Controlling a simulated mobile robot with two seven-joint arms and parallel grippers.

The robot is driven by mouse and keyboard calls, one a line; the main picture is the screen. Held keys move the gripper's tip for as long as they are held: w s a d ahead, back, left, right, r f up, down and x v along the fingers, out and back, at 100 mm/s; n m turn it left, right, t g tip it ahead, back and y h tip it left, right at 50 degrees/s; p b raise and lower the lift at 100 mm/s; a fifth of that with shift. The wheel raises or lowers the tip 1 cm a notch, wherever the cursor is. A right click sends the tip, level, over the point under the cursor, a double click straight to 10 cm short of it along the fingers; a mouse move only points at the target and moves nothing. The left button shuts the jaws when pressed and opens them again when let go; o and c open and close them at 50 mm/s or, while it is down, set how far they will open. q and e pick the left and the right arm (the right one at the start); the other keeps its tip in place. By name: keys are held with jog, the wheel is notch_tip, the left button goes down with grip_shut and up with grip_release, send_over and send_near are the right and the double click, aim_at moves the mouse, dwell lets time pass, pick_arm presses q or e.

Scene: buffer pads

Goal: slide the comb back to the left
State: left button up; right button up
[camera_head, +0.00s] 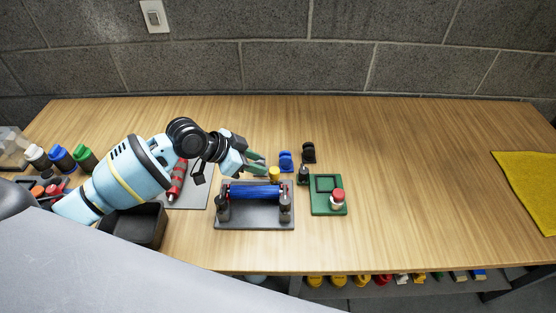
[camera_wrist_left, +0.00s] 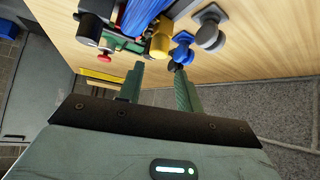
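A blue roller (camera_head: 255,192) lies between two dark posts on a grey base plate (camera_head: 255,222). A yellow knob (camera_head: 274,174) stands at the roller's back right; it also shows in the left wrist view (camera_wrist_left: 160,40). I cannot clearly tell the comb apart from the parts around the roller. My left gripper (camera_head: 260,164) is behind the roller, its green fingers pointing right, close to the yellow knob. In the left wrist view its fingers (camera_wrist_left: 161,82) are apart with nothing between them. My right gripper is not in view.
Blue (camera_head: 286,161) and black (camera_head: 309,152) holders stand behind the roller. A green base with a red button (camera_head: 337,195) is to the right. A black bin (camera_head: 135,226) and a red ribbed piece (camera_head: 178,182) are to the left. The table's right side is mostly clear.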

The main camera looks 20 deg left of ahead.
aim_at(274, 170)
pick_arm(q)
jog(key=x, duration=0.7)
jog(key=shift+d+f, duration=0.2)
jog(key=shift+f, duration=0.05)
grip_shut()
